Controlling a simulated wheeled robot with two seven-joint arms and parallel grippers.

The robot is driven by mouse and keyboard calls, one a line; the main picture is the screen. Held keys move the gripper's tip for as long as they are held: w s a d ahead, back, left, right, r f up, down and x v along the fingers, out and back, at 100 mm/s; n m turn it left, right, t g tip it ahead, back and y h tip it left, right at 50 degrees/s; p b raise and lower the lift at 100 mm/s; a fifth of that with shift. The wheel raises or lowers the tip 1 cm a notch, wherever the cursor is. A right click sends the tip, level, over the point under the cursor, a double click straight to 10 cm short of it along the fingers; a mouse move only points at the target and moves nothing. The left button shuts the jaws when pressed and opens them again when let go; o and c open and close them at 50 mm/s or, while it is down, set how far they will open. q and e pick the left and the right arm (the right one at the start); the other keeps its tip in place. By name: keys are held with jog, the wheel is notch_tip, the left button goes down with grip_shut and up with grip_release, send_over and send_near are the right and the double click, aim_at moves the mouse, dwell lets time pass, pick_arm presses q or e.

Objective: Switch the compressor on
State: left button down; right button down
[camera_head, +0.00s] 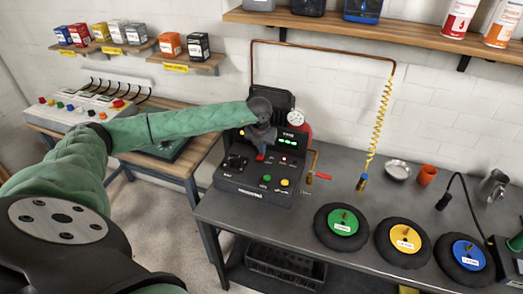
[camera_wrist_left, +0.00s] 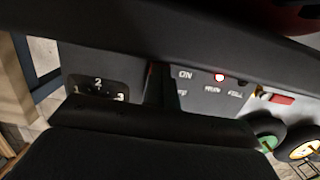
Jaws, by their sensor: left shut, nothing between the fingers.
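The compressor (camera_head: 240,184) is a black machine at the left end of the grey metal bench. Its front has a green button, a yellow button, a dark knob and a lit green display. My left gripper (camera_head: 262,150) is shut and empty, pointing down over the middle of its panel. A small red part shows just below the fingers; I cannot tell whether they touch it. In the left wrist view the gripper (camera_wrist_left: 160,85) hides part of the panel (camera_wrist_left: 208,90), beside the "ON" label. A red lamp is lit there, and a 1-2-3 dial (camera_wrist_left: 97,88) lies left.
A white gauge (camera_head: 296,117) stands at the compressor's upper right. A yellow coiled hose (camera_head: 380,115) hangs over the bench (camera_head: 325,165). Wheels with green (camera_head: 342,222), yellow (camera_head: 404,241) and blue (camera_head: 468,255) hubs lie at the front right. A wooden table (camera_head: 200,150) stands left.

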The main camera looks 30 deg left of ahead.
pick_arm(q)
jog(key=shift+s, duration=0.2)
pick_arm(e)
jog(key=shift+d+f, duration=0.1)
jog(key=shift+f, duration=0.05)
pick_arm(q)
jog(key=shift+s+d+r, duration=0.15)
jog(key=shift+s, duration=0.45)
pick_arm(e)
jog(key=shift+f, duration=0.1)
jog(key=shift+d, duration=0.1)
